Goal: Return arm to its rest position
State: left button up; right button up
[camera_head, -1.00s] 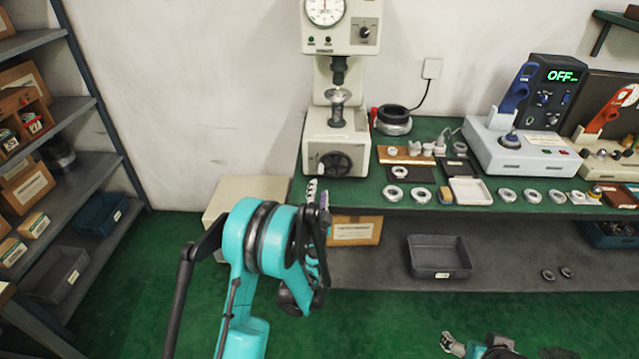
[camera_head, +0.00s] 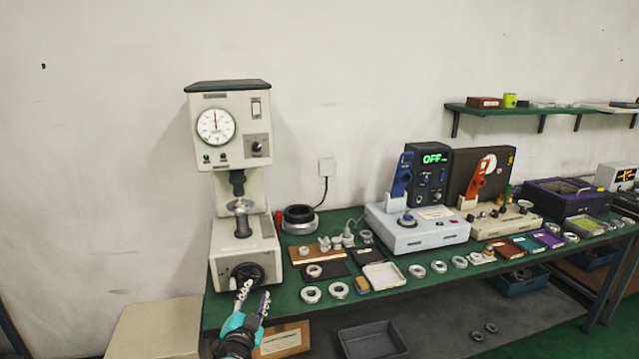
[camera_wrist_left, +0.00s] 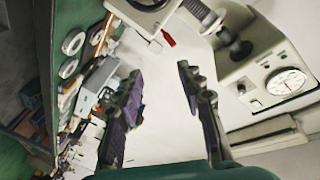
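My left gripper (camera_head: 254,297) is at the bottom of the head view, in front of the lower part of the hardness tester (camera_head: 228,150) and the bench's front edge. Its two fingers stand apart with nothing between them. In the left wrist view the fingers (camera_wrist_left: 160,95) are spread wide, with bare wall showing between them. The tester, with its round dial, also shows in the left wrist view (camera_wrist_left: 262,62). Most of my left arm is below the frame. My right gripper is in neither current view.
Several bearing rings (camera_head: 339,290) lie along the front of the green bench (camera_head: 388,297). A white tray (camera_head: 384,276) and a grey-white device with an OFF display (camera_head: 417,232) stand right of the tester. A grey bin (camera_head: 371,341) is on the lower shelf. A pale box (camera_head: 155,328) stands left.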

pick_arm(q)
jog(key=s+d+n+g+h, duration=0.1)
jog(key=s+d+g, duration=0.2)
jog(key=s, duration=0.5)
jog(key=s+d+n+g+h, duration=0.2)
jog(key=s+d+g, duration=0.1)
jog(key=s, duration=0.4)
jog(key=s+a+f+n+g+y, duration=0.1)
jog(key=s+a+f+n+g, duration=0.1)
jog(key=s, duration=0.7)
jog(key=s+a+f+n+g+y, duration=0.2)
jog(key=s+a+f+n, duration=0.1)
jog(key=s, duration=0.5)
jog(key=shift+s+a+f+n+g+y, duration=0.3)
jog(key=shift+s+a+f, duration=0.1)
jog(key=shift+a+f, duration=0.05)
